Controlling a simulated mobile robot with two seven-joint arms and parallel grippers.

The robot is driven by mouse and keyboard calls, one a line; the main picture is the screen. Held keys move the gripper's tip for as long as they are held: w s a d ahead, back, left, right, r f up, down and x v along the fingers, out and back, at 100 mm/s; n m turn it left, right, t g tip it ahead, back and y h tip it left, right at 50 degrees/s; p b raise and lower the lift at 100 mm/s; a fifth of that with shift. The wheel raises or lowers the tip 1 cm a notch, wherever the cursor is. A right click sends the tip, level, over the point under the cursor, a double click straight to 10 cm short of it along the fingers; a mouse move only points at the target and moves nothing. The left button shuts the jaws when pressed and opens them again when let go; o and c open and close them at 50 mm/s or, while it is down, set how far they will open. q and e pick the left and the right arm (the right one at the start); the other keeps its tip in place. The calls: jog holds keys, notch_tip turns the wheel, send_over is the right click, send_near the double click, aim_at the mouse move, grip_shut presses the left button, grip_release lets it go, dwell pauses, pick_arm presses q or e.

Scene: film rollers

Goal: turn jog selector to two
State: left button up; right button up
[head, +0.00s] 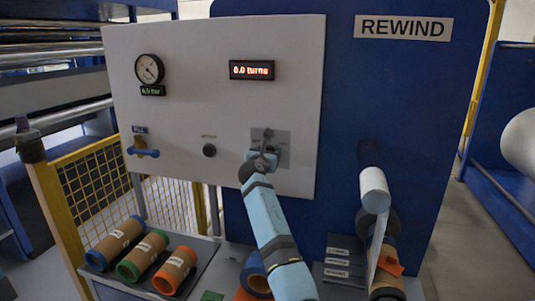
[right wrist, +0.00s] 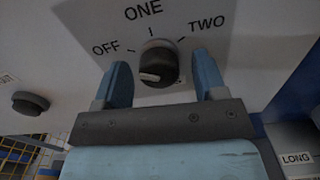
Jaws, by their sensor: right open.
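The jog selector (right wrist: 158,62) is a round black knob on a grey plate (right wrist: 215,20) marked OFF, ONE and TWO. Its white pointer mark lies on the left side of its face, toward the OFF side rather than TWO. My right gripper (right wrist: 161,62) is open, with one blue finger on each side of the knob and visible gaps between. In the head view my right gripper (head: 264,158) is at the selector plate (head: 283,150) and largely hides the knob. My left gripper is not in view.
A second black knob (head: 209,150) and a blue-handled valve (head: 143,152) are on the white panel (head: 225,110) to the left. A display (head: 251,71) reads 0.0 turns. Several cardboard cores (head: 175,270) lie below. A white roller (head: 374,190) sticks out at right.

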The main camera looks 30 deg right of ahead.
jog(key=c, duration=0.9)
